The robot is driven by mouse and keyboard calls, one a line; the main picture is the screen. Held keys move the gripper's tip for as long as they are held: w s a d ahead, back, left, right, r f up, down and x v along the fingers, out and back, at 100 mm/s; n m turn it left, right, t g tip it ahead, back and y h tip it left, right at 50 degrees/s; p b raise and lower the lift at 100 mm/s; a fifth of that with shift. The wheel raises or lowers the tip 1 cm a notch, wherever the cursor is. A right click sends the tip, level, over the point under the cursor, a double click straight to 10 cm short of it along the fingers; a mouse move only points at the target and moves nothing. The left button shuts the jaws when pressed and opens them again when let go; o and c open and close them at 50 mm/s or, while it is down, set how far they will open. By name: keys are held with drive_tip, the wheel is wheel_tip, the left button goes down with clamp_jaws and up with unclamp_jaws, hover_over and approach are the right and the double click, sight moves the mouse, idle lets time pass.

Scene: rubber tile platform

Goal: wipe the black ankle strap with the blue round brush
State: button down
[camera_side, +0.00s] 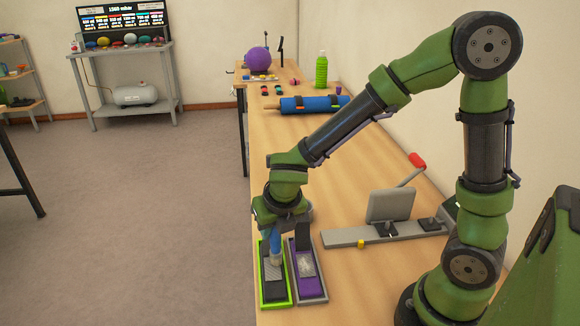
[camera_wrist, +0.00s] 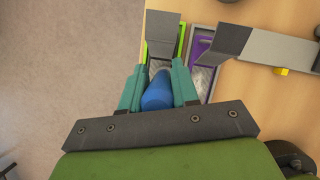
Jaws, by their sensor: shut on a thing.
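The black ankle strap (camera_side: 274,293) lies in a lime-green tray (camera_side: 290,299) at the table's front left edge, with a grey textured patch on it. My gripper (camera_side: 275,238) points down over this tray. It is shut on the blue round brush (camera_side: 276,246), whose pale lower end is at the strap's patch; I cannot tell whether it touches. In the wrist view the blue brush (camera_wrist: 157,93) sits between my teal fingers (camera_wrist: 158,82). Dark grey plates there partly hide the green tray (camera_wrist: 182,40), and the brush's lower end is hidden.
A purple strap (camera_side: 310,288) with a whitish patch lies in a grey tray right beside the green one. A grey fixture with an upright plate (camera_side: 390,204) stands to the right.

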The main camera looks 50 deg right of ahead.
drive_tip(key=shift+w+a, duration=0.1)
idle(0.3)
drive_tip(key=shift+w+a, duration=0.4)
drive_tip(key=shift+a, duration=0.4)
drive_tip(key=shift+s+d, duration=0.25)
drive_tip(key=shift+d, duration=0.25)
drive_tip(key=shift+s+d, duration=0.25)
drive_tip(key=shift+d, duration=0.25)
drive_tip(key=shift+r, duration=3.55)
